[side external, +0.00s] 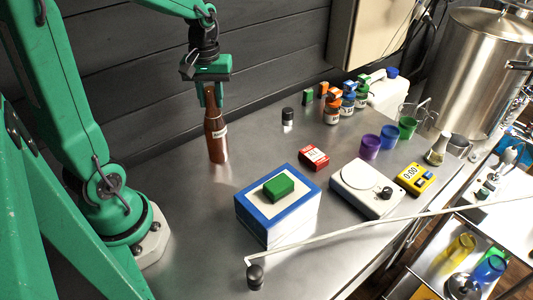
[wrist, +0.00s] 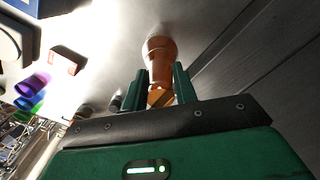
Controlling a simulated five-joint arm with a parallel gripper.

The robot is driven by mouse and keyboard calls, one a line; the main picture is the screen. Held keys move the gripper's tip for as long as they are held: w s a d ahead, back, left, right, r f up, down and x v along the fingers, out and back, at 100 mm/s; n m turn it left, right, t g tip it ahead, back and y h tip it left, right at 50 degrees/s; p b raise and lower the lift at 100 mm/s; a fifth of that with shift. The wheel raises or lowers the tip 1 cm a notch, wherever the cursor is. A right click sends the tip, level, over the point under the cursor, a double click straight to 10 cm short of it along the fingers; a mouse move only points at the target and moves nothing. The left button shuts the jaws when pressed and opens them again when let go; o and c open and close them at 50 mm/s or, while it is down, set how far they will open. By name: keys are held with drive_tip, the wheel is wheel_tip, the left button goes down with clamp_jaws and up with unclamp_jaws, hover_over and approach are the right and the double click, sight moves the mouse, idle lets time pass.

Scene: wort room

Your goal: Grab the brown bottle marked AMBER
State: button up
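The brown bottle (side external: 217,141) with a pale label stands upright on the steel table at the left in the side view; the lettering is too small to read. My gripper (side external: 209,95) points down over its top, with the fingers at the neck. In the wrist view, the bottle's neck (wrist: 160,72) lies between the two green fingertips of my gripper (wrist: 160,80). The fingers are very close to the neck on both sides; I cannot tell whether they touch it. The bottle's base seems to rest on the table.
A blue-and-white box (side external: 280,219) with a green block (side external: 279,187) on it stands right of the bottle. A red box (side external: 314,157), a white scale (side external: 362,190) and a small black-topped item (side external: 288,117) stand farther right. A dark plank wall (side external: 130,75) runs behind.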

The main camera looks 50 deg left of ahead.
sight(210, 88)
drive_tip(key=shift+r, duration=0.1)
clamp_jaws()
drive_tip(key=shift+r, duration=0.8)
wheel_tip(210, 88, up, 2)
drive_tip(key=shift+r, duration=0.1)
drive_tip(key=s+d+r, duration=0.2)
drive_tip(key=d+r, duration=0.5)
drive_tip(key=d, duration=0.4)
drive_tip(key=shift+d, duration=0.25)
